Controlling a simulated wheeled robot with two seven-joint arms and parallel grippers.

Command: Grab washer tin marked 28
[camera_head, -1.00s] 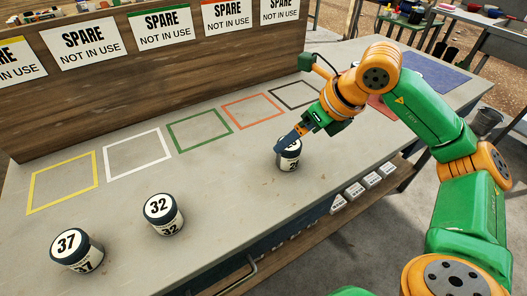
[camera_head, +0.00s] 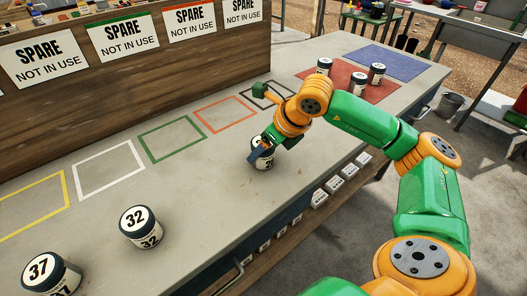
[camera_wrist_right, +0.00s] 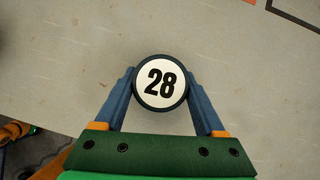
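The washer tin marked 28 (camera_wrist_right: 160,83) stands upright on the bench in the right wrist view, its white lid label facing the camera. It also shows in the head view (camera_head: 263,160), its upper part covered by my right gripper (camera_head: 262,147). In the right wrist view the two blue fingers of my right gripper (camera_wrist_right: 161,95) lie on either side of the tin, close against its dark rim. Whether they press on it is hard to tell. My left gripper does not show.
Tins marked 37 (camera_head: 51,275) and 32 (camera_head: 140,227) stand at the front left of the bench (camera_head: 200,205). Several tins stand on or beside a red mat (camera_head: 345,84), with a blue mat (camera_head: 385,62) beyond. Empty coloured outlines run along the wooden back board (camera_head: 130,75).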

